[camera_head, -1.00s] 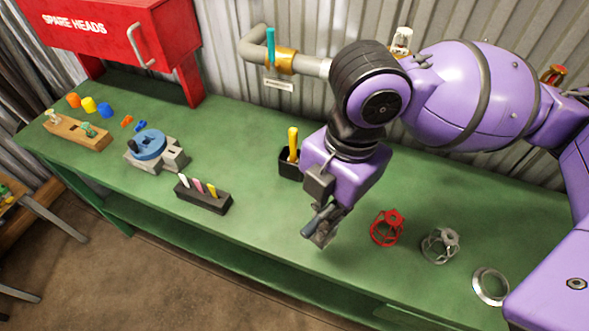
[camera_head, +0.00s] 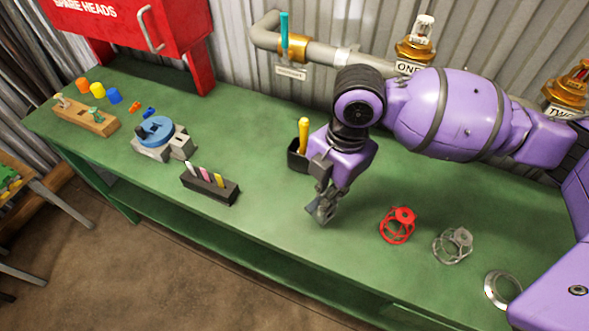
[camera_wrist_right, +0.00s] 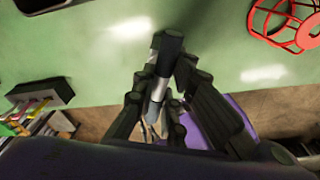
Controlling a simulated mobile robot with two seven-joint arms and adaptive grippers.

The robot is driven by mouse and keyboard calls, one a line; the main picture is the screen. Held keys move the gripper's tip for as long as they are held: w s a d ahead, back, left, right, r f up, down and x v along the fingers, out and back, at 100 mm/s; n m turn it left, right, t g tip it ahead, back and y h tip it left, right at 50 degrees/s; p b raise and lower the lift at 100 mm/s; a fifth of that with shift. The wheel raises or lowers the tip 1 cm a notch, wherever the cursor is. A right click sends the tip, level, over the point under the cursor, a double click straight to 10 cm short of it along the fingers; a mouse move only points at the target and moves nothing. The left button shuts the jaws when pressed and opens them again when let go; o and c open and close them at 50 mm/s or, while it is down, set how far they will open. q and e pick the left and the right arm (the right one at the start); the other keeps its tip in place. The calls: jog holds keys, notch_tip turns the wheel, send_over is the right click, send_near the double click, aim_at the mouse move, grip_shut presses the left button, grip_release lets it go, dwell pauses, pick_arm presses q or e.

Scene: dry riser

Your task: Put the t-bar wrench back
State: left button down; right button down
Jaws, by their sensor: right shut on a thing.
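My right gripper (camera_head: 321,210) is shut and hangs over the middle of the green bench. In the right wrist view its fingers (camera_wrist_right: 160,100) close on a dark bar with a silver band, which I take to be the t-bar wrench (camera_wrist_right: 167,58). Its crossbar is not clear, and its lower end is hidden by the fingers. In the head view the gripper mostly hides it. A black holder (camera_head: 297,157) with a yellow-handled tool (camera_head: 304,132) stands just behind and left of the gripper. My left gripper is not in view.
A red cage (camera_head: 398,226), a grey cage (camera_head: 453,246) and a metal ring (camera_head: 502,289) lie right of the gripper. A black marker block (camera_head: 210,187) and a blue-topped vise (camera_head: 160,137) are left. Pipework (camera_head: 330,55) runs along the wall. The bench (camera_head: 270,215) in front is clear.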

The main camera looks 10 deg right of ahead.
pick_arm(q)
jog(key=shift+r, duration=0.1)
pick_arm(e)
jog(key=shift+f, duration=0.15)
jog(key=c, duration=1.8)
grip_release()
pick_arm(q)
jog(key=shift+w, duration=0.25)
